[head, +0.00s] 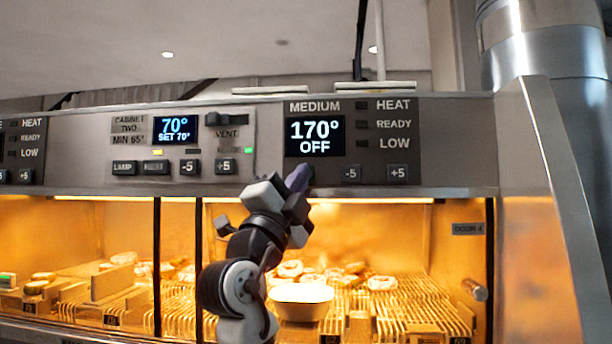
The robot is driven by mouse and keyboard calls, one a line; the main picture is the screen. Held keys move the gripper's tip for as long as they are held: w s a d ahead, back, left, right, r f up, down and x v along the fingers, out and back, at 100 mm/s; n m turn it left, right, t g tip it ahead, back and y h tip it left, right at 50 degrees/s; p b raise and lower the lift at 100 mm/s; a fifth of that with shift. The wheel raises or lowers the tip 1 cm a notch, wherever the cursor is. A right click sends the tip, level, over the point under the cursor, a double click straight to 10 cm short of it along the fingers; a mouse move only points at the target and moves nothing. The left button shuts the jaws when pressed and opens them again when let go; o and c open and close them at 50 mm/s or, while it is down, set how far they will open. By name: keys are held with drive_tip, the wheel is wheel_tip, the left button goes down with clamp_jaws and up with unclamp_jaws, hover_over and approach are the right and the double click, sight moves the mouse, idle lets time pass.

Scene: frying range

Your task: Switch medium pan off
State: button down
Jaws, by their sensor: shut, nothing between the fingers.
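The medium pan's control panel (351,142) is at the upper right of the cabinet front. Its display (315,135) reads 170° and OFF. The HEAT, READY and LOW lamps beside it look dark. Below the display are the -5 button (351,174) and the +5 button (398,173). My gripper (299,178) is shut and empty, its tip at the panel's lower left, just below the display. It covers most of a button there; I cannot tell whether it touches it.
Left of it is the cabinet two panel (152,143), showing 70° and SET 70°, with several buttons. A door handle (474,289) and a steel column (555,60) are at right.

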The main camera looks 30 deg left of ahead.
drive_tip(key=shift+s+f, duration=0.1)
idle(0.3)
drive_tip(key=shift+s+d+b, duration=0.15)
drive_tip(key=shift+s+b, duration=0.1)
drive_tip(key=shift+b, duration=0.05)
drive_tip(key=s+d, duration=0.1)
drive_tip(key=s+b, duration=0.1)
drive_tip(key=s, duration=0.1)
drive_tip(key=s+d, duration=0.1)
drive_tip(key=s, duration=0.1)
drive_tip(key=shift+s+d+b, duration=0.2)
drive_tip(key=shift+d+b, duration=0.1)
drive_tip(key=shift+b, duration=0.1)
